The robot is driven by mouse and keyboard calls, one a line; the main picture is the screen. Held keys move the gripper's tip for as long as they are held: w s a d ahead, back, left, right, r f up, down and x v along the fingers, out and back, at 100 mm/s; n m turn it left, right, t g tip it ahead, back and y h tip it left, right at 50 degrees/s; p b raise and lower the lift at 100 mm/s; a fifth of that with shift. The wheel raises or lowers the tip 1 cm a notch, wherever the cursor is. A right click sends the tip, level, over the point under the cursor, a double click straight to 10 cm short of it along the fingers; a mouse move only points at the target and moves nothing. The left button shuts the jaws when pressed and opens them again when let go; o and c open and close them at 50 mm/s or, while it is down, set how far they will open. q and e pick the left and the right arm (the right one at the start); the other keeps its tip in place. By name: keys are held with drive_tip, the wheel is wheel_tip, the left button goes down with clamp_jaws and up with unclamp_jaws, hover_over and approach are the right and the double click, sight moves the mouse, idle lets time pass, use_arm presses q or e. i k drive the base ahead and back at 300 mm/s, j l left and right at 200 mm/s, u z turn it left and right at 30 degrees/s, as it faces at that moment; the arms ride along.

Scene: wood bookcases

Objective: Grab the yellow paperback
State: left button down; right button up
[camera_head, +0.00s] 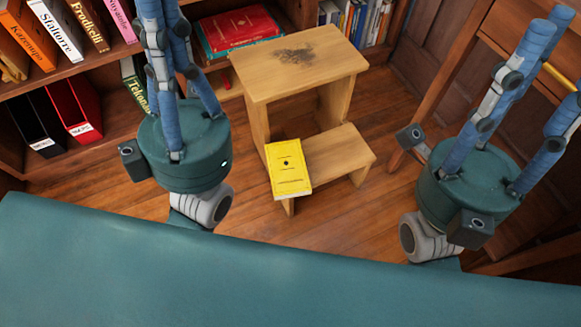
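The yellow paperback (288,168) lies flat on the lower step of a wooden step stool, at the step's left end. Its cover has a small dark emblem, and its near end reaches the step's front edge. My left gripper (164,12) is left of the stool, its blue fingers straight and pointing up the picture; their tips meet the top edge of the view. My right gripper (556,65) is right of the stool, its fingers straight and spread. Both look open and empty. Neither touches the paperback.
The step stool (340,148) stands on the wooden floor, with a dark stain on its top. Behind it a bookcase holds a red book (238,27) lying flat and upright books. Black and red binders (74,108) stand at left. A wooden chair or frame (437,75) is at right.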

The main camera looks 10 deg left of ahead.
sight(287, 167)
drive_tip(key=j+z, duration=0.5)
drive_tip(key=j, duration=0.35)
drive_tip(key=k+j+z, duration=0.1)
drive_tip(key=j+z, duration=0.35)
drive_tip(key=j, duration=0.35)
drive_tip(key=z, duration=0.85)
